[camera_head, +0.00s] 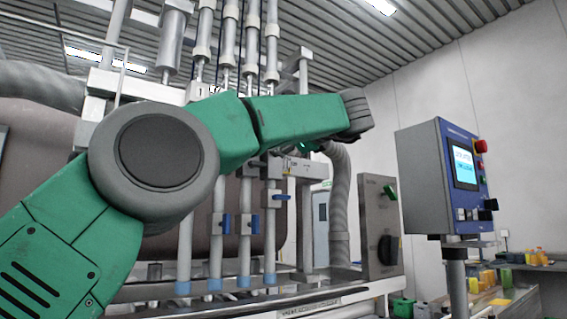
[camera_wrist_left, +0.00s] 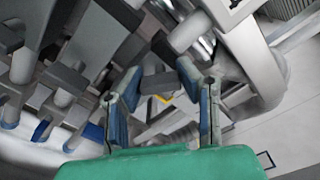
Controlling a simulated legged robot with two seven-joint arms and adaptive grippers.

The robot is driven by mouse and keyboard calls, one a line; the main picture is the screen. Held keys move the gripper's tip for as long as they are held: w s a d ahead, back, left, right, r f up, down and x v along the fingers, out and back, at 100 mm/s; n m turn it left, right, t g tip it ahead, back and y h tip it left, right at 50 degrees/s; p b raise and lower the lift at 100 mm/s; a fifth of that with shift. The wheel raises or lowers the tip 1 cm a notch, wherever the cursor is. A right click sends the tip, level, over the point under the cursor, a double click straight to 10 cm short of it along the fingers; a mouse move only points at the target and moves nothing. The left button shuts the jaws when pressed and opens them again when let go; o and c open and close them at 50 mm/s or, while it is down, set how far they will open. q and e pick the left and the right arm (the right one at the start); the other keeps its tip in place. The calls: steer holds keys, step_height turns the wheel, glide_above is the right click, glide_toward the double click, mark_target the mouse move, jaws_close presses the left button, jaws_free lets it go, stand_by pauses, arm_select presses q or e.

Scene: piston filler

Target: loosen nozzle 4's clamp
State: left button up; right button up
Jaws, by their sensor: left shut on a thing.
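Several upright filler nozzles stand in a row in the head view. The rightmost nozzle (camera_head: 270,240) has a blue lever (camera_head: 281,197) turned sideways, while the levers on its neighbours hang down. A grey clamp bar (camera_head: 275,168) crosses the tubes above. My left arm reaches across in front, and its hand (camera_head: 310,147) is mostly hidden behind the wrist. In the left wrist view my left gripper (camera_wrist_left: 160,98) has its blue-padded fingers on either side of a dark grey block (camera_wrist_left: 160,84), shut on it. I cannot tell for sure that this is nozzle 4's clamp. My right gripper is out of view.
A grey switch box (camera_head: 380,225) and ribbed hose (camera_head: 339,205) stand right of the nozzles. A control panel (camera_head: 445,180) on a post is further right. Behind it a table (camera_head: 525,297) holds yellow and orange items. Metal cylinders (camera_head: 230,35) rise above my arm.

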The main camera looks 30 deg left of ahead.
arm_select(q)
steer(key=n, duration=0.1)
steer(key=n+b, duration=0.1)
steer(key=shift+w+f+n+b, duration=0.15)
steer(key=shift+f+n+b, duration=0.15)
steer(key=shift+f+n, duration=0.1)
steer(key=shift+r+n+b, duration=0.15)
steer(key=shift+n+b, duration=0.3)
steer(key=shift+n, duration=1.35)
steer(key=o, duration=1.2)
steer(key=shift+w+r, duration=0.1)
steer(key=shift+w, duration=0.05)
steer(key=shift+d+r, duration=0.1)
steer(key=v, duration=1.2)
